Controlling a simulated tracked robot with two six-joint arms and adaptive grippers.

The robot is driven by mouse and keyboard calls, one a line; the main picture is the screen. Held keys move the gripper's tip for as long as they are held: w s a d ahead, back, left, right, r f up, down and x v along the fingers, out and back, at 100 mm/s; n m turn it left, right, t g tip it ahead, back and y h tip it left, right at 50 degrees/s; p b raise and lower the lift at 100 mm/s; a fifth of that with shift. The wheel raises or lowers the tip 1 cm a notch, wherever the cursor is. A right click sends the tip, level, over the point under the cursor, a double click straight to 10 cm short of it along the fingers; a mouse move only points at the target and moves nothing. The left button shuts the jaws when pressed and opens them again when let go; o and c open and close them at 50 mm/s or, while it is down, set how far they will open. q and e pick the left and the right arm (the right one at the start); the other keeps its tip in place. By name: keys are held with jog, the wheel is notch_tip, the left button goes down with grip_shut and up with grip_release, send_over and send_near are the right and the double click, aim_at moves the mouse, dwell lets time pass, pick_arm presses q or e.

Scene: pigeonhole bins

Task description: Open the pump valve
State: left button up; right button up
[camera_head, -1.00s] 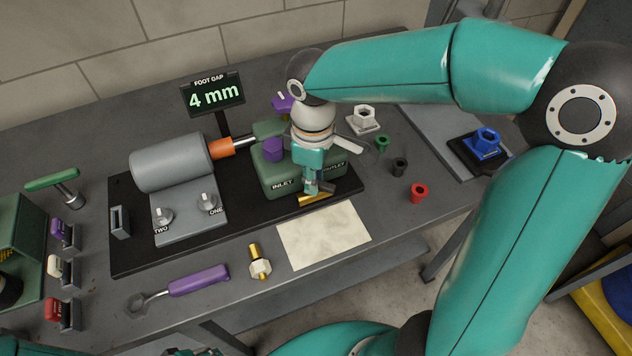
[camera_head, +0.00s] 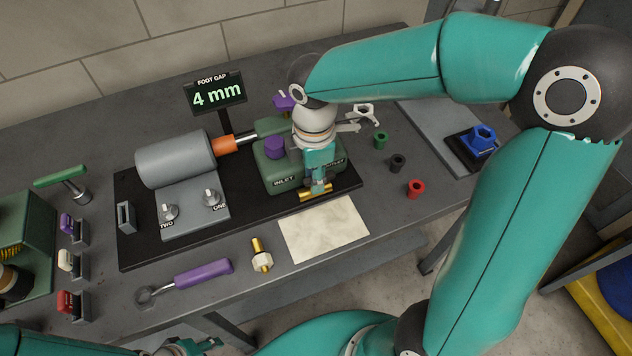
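The pump has a green body (camera_head: 277,176) marked INLET, with a second label partly covered. A purple knob (camera_head: 274,147) stands on top, and a purple lever-like part (camera_head: 282,103) shows behind my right wrist. I cannot tell which part is the valve. A brass piece (camera_head: 306,195) lies crosswise at the pump's front right. My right gripper (camera_head: 319,187) points down with its fingertips at this piece; whether they touch or grip it is hidden. My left gripper (camera_head: 185,346) shows only partly at the bottom edge, away from the pump.
A grey motor (camera_head: 175,160), a "4 mm" display (camera_head: 215,94) and two switches share the bench. A purple-handled wrench (camera_head: 203,274), a brass fitting (camera_head: 262,255) and a pale sheet (camera_head: 325,229) lie in front. Green, black and red (camera_head: 415,188) pieces stand at right.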

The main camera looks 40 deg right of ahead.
jog(key=shift+w+r, duration=0.1)
notch_tip(320, 180, up, 6)
jog(key=p, duration=0.5)
notch_tip(320, 180, up, 8)
dwell(0.7)
